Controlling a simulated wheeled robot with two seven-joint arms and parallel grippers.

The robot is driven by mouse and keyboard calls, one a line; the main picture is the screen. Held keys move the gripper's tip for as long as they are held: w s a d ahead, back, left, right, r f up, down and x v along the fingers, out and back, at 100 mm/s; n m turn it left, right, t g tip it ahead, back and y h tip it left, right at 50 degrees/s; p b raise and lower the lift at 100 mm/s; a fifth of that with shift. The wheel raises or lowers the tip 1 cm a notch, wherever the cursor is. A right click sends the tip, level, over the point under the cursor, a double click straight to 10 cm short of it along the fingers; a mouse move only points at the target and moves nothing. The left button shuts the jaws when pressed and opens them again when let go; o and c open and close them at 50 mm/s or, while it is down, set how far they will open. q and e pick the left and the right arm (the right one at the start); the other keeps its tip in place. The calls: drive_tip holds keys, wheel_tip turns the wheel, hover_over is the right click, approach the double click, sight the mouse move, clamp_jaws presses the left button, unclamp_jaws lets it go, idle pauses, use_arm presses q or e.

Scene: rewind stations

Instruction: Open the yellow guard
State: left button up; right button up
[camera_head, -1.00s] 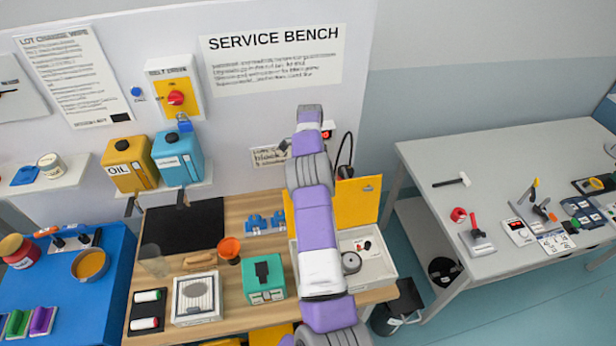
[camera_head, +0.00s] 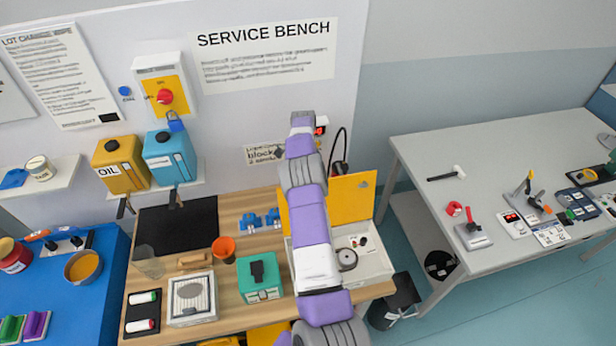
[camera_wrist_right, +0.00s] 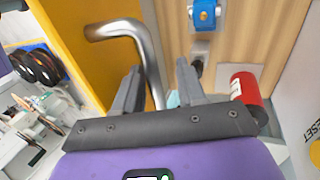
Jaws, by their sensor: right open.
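The yellow guard (camera_head: 353,198) stands as an upright panel at the back of a white box on the wooden bench in the head view. My purple right arm covers its left part. In the right wrist view the yellow panel (camera_wrist_right: 88,55) carries a bent silver handle (camera_wrist_right: 146,48). My right gripper (camera_wrist_right: 157,78) is open and empty, and the handle's bar runs down between its fingers in the picture, nearer the left finger. I cannot tell how deep it sits. In the head view the right gripper's fingers cannot be made out. My left gripper is not in view.
The white box (camera_head: 372,268) holds a round dial. A teal device (camera_head: 261,278) and an orange cup (camera_head: 224,249) stand left of my arm. In the wrist view a red cylinder (camera_wrist_right: 246,88) lies close to the right finger. A grey table (camera_head: 450,165) stands right.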

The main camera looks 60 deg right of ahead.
drive_tip(key=shift+a+r, duration=0.25)
drive_tip(key=shift+r, duration=0.35)
drive_tip(key=r, duration=0.9)
drive_tip(key=shift+d, duration=0.25)
